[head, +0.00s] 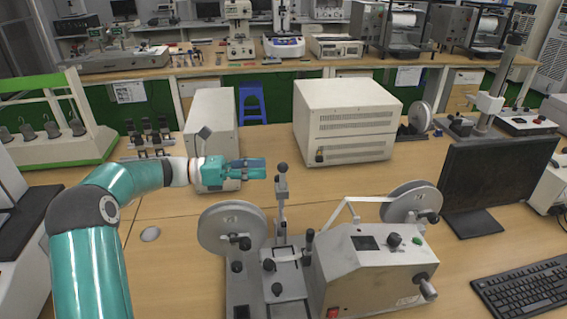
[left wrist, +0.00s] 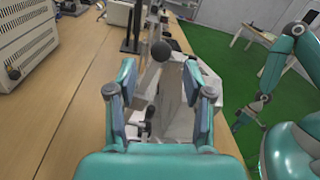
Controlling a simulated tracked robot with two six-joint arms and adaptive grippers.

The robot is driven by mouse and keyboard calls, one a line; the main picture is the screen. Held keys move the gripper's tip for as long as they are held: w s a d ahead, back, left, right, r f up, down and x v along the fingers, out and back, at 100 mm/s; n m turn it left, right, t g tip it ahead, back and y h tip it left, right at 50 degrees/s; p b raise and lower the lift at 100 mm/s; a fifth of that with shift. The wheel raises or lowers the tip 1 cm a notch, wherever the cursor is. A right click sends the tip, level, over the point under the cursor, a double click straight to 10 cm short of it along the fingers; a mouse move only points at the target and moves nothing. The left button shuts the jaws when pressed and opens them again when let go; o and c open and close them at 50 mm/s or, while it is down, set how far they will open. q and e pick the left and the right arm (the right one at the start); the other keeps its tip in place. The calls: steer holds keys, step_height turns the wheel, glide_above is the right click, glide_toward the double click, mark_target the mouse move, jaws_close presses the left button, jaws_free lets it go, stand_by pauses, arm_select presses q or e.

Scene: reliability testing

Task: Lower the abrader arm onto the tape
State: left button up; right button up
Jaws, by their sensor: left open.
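The abrader (head: 360,265) is a beige bench machine with two grey reels. Its upright grey arm (head: 282,190) ends in a black ball knob (head: 282,168). My left gripper (head: 264,167) is to the left of the knob, level with it. In the left wrist view its fingers (left wrist: 160,78) are open, and the knob (left wrist: 160,50) shows between and just beyond the fingertips, with nothing gripped. I cannot make out the tape for sure; a pale band (head: 350,207) runs towards the right reel. My right gripper (left wrist: 250,112) hangs at the right of the left wrist view, its jaw state unclear.
A monitor (head: 490,185) and keyboard (head: 525,288) stand to the right. Beige boxes (head: 345,120) are behind the machine. The bench between my arm and the left reel (head: 215,228) is mostly clear.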

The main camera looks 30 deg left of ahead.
mark_target(283, 167)
arm_select(q)
steer(key=p+x, duration=0.1)
steer(key=x, duration=0.5)
steer(key=shift+w+d, duration=0.1)
steer(key=shift+d, duration=0.15)
jaws_close()
